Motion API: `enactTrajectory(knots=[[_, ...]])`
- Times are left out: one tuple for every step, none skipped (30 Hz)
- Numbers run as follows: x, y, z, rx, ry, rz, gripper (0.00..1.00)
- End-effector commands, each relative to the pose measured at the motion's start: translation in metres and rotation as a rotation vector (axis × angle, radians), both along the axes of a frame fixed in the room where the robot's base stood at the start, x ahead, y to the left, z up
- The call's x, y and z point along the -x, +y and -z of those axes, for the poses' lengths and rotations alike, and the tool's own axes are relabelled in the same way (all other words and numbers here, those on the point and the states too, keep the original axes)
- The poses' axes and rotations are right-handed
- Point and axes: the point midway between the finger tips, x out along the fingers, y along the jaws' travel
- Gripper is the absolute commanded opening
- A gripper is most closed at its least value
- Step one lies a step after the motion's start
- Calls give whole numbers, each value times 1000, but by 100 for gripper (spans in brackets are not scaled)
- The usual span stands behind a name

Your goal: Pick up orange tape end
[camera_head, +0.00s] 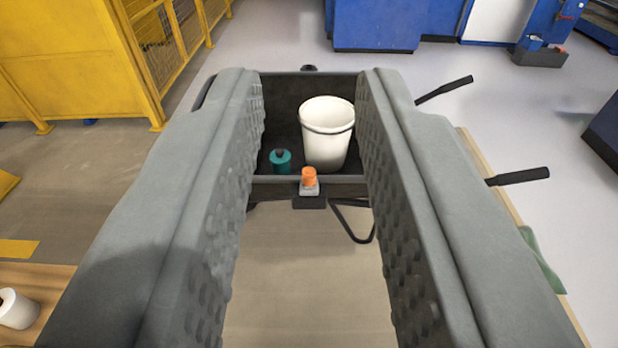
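The orange tape end (309,176) is a small orange piece on a pale base, at the near edge of a dark cart (280,92). The fingers hide parts of the cart's sides.
A white bucket (327,140) and a teal roll (281,161) sit in the cart, close behind the orange piece. Dark handles (518,176) stick out at the right. A yellow fence (80,60) stands at left, blue machines (385,25) at the back. A white roll (15,308) lies lower left.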

Motion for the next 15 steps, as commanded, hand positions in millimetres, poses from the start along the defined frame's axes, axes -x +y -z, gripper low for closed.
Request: enactTrajectory(knots=[[0, 0, 0, 0, 0, 0, 25], [0, 0, 0, 0, 0, 0, 25], [0, 0, 0, 0, 0, 0, 33], [-1, 0, 0, 0, 2, 0, 39], [-2, 0, 0, -1, 5, 0, 45], [-4, 0, 0, -3, 12, 0, 53], [-7, 0, 1, -5, 21, 0, 56], [-11, 0, 1, -8, 32, 0, 56], [-18, 0, 2, -12, 50, 1, 56], [-23, 0, 3, -16, 67, 1, 56], [-30, 0, 3, -20, 86, 2, 56], [-40, 0, 5, -27, 113, 2, 56], [-47, 0, 6, -34, 136, 4, 56], [-55, 0, 7, -40, 158, 5, 56], [-65, 0, 10, -47, 189, 6, 56]])
